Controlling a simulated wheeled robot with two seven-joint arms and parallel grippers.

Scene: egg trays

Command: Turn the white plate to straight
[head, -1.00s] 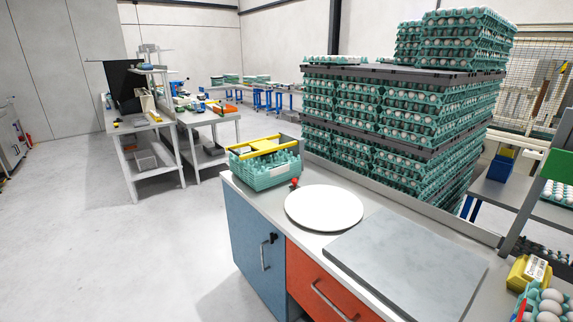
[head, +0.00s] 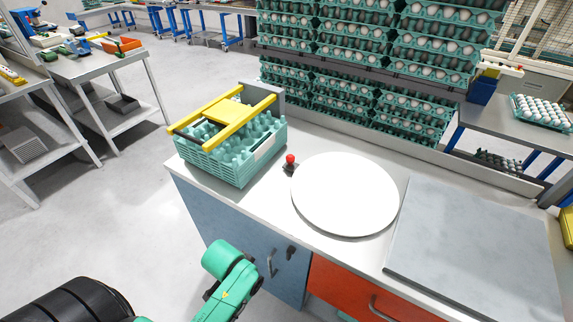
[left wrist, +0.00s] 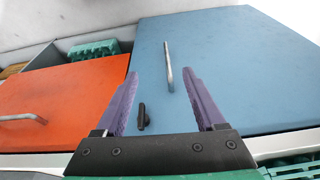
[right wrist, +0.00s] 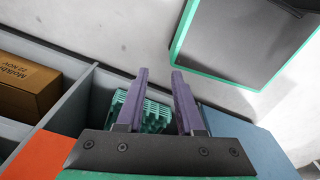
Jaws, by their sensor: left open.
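The round white plate (head: 345,193) lies flat on the counter (head: 280,190) in the head view, between a teal tray stack and a grey slab. No mark on it shows which way it is turned. My left gripper (left wrist: 160,75) is open and empty in the left wrist view, facing the blue door and orange drawer front below the counter top. My right gripper (right wrist: 160,72) has its fingers apart with nothing held, in front of an open compartment with teal trays. Neither gripper's fingers show in the head view, and neither touches the plate.
The teal tray stack (head: 222,155) with a yellow-handled frame (head: 230,117) stands left of the plate. A small red-topped knob (head: 290,160) is beside the plate. The grey slab (head: 480,250) lies to its right. Stacked egg trays (head: 350,90) rise behind the counter.

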